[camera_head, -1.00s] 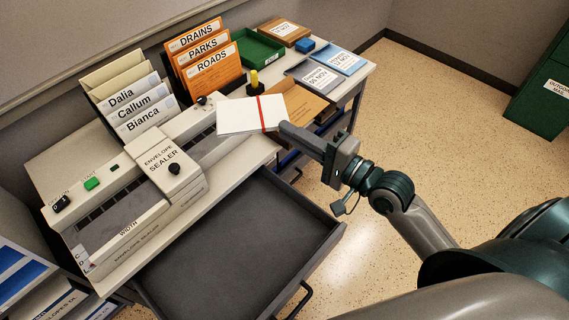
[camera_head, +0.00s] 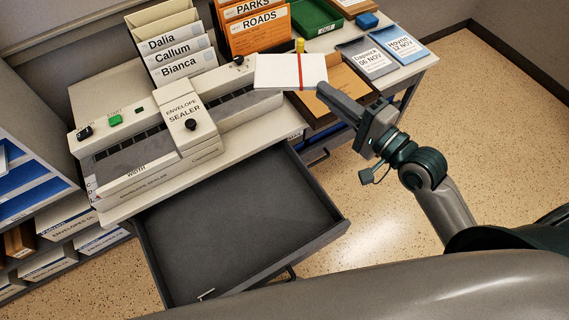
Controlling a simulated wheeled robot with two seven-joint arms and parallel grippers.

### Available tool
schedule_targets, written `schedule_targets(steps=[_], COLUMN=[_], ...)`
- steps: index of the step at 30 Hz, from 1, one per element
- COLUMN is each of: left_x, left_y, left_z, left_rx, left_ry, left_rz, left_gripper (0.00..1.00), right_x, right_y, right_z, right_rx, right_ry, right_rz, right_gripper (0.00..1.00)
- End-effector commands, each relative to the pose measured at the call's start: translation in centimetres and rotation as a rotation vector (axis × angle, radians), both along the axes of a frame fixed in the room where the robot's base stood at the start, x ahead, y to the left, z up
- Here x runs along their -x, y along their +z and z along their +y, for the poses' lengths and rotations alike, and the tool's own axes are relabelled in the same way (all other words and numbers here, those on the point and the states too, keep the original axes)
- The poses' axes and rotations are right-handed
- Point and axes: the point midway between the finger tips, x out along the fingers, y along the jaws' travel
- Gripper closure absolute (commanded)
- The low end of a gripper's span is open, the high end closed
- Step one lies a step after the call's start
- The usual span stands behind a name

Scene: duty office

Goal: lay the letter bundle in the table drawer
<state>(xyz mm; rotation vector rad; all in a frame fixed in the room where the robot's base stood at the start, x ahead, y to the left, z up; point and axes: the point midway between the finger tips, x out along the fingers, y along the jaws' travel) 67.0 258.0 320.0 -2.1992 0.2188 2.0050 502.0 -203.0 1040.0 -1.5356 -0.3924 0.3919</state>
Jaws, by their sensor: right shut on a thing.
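The letter bundle (camera_head: 277,72), white with a red band near its right end, is held flat above the table top. My right gripper (camera_head: 322,92) is shut on its right end; the fingers hide part of that edge. The table drawer (camera_head: 225,215) is pulled open below the table's front edge. Its dark grey inside looks empty, apart from a small light mark near the front left corner. The bundle is behind and above the drawer, to its upper right. My left gripper is not in view.
The envelope sealer (camera_head: 180,125) fills the table's left and middle. Name files (camera_head: 175,50) and orange files (camera_head: 258,25) stand behind it. Shelves (camera_head: 45,215) stand left.

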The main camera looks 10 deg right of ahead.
Motion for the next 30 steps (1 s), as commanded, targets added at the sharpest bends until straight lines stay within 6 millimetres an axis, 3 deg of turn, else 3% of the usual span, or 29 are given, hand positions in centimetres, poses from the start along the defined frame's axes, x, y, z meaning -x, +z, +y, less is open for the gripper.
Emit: schedule_targets(steps=[5,11,17,21,25,30], left_x=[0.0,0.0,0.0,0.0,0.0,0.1], left_y=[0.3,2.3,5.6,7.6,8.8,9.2], left_z=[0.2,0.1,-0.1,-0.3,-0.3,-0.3], left_rx=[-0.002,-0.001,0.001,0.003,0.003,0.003], left_ry=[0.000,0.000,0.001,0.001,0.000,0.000], left_rz=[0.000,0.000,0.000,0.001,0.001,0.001], left_gripper=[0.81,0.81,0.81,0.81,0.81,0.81], right_x=[-0.1,-0.3,0.9,3.2,5.2,6.5], right_y=[-0.1,-1.9,-6.3,-9.9,-12.5,-14.2], right_z=[0.4,3.2,8.1,10.4,11.3,11.6], right_rx=[-0.002,-0.013,-0.007,0.010,0.028,0.038], right_ry=[0.012,0.106,0.282,0.394,0.462,0.497], right_rz=[0.013,0.119,0.341,0.514,0.633,0.702], right_gripper=[1.00,1.00,1.00,1.00,1.00,1.00])
